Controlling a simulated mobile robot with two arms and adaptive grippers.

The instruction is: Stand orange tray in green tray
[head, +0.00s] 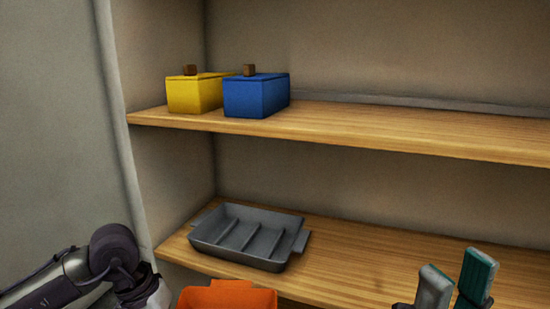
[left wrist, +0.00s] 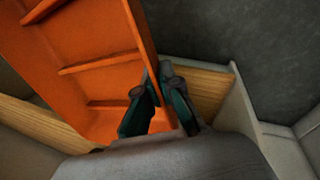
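The orange tray (head: 228,297) shows at the bottom edge of the head view, in front of the lower shelf and mostly cut off. In the left wrist view the orange tray (left wrist: 88,45) is large, with cross ribs inside. My left gripper (left wrist: 158,92) has its fingers on both sides of the tray's side wall and is shut on it. In the head view the left gripper is hidden below the frame. My right gripper (head: 457,270) stands at the lower right, fingers pointing up and apart, with nothing between them. No green tray is in view.
A grey divided tray (head: 208,253) sits on the left of the lower shelf (head: 370,262). A yellow box (head: 185,97) and a blue box (head: 247,98) stand on the left of the upper shelf (head: 400,130). Both shelves are clear to the right.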

